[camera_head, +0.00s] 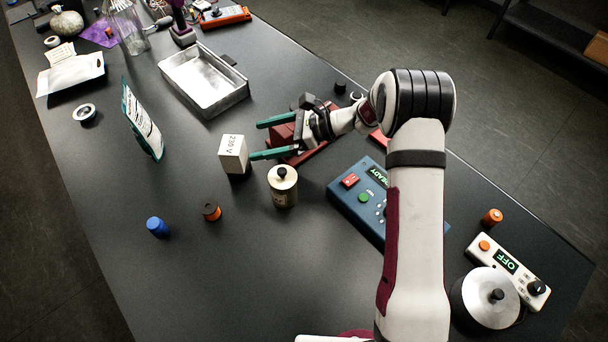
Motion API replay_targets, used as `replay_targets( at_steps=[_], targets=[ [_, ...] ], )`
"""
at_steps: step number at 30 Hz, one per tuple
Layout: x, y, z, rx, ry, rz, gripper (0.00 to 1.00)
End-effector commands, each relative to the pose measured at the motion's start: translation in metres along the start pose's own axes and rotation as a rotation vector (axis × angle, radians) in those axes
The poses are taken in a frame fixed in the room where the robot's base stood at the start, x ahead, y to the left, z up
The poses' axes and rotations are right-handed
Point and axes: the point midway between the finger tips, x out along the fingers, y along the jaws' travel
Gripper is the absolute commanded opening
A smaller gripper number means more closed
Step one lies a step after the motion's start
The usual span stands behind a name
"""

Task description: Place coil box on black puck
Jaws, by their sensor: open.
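A small white box marked "230 V" (233,152) stands upright near the middle of the table; it looks like the coil box. My gripper (256,140) is open and empty, its two teal fingers pointing left. The box lies just beyond the fingertips in the picture, and the lower fingertip appears close to its right side. I cannot tell whether they touch. A small black round piece (340,87) near the far right edge of the table may be the black puck, but I cannot be sure. My wrist hides part of the table there.
A cream cylinder (283,187) stands close below the lower finger. A dark red block (321,145) lies under my gripper. A blue control unit (352,199) is to the right. A metal tray (205,80) and green-framed card (142,121) stand further back.

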Motion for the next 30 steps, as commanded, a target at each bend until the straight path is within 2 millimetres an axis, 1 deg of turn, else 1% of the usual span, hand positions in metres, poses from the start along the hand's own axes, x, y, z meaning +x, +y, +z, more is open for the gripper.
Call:
replay_targets(
  at_steps=[2, 4, 5, 6, 7, 8, 9, 10, 11, 12, 14, 15, 18, 20, 22, 30],
  targets=[
    [-0.006, 0.006, 0.009, -0.03, 0.016, 0.012, 1.0],
    [-0.021, 0.025, 0.029, -0.111, 0.067, 0.051, 1.0],
    [-0.031, 0.038, 0.04, -0.162, 0.1, 0.076, 1.0],
    [-0.047, 0.06, 0.054, -0.24, 0.157, 0.116, 1.0],
    [-0.06, 0.081, 0.063, -0.304, 0.205, 0.15, 1.0],
    [-0.074, 0.102, 0.07, -0.368, 0.256, 0.185, 1.0],
    [-0.092, 0.131, 0.077, -0.456, 0.327, 0.231, 1.0],
    [-0.106, 0.154, 0.079, -0.52, 0.382, 0.266, 1.0],
    [-0.12, 0.176, 0.079, -0.585, 0.441, 0.301, 1.0],
    [-0.138, 0.205, 0.076, -0.665, 0.52, 0.347, 1.0],
    [-0.161, 0.244, 0.066, -0.771, 0.631, 0.411, 1.0],
    [-0.175, 0.265, 0.058, -0.829, 0.699, 0.449, 1.0],
    [-0.199, 0.3, 0.039, -0.928, 0.827, 0.521, 1.0],
    [-0.207, 0.31, 0.031, -0.96, 0.872, 0.548, 1.0],
    [-0.212, 0.316, 0.026, -0.977, 0.899, 0.564, 1.0],
    [-0.213, 0.317, 0.025, -0.979, 0.903, 0.568, 1.0]
  ],
)
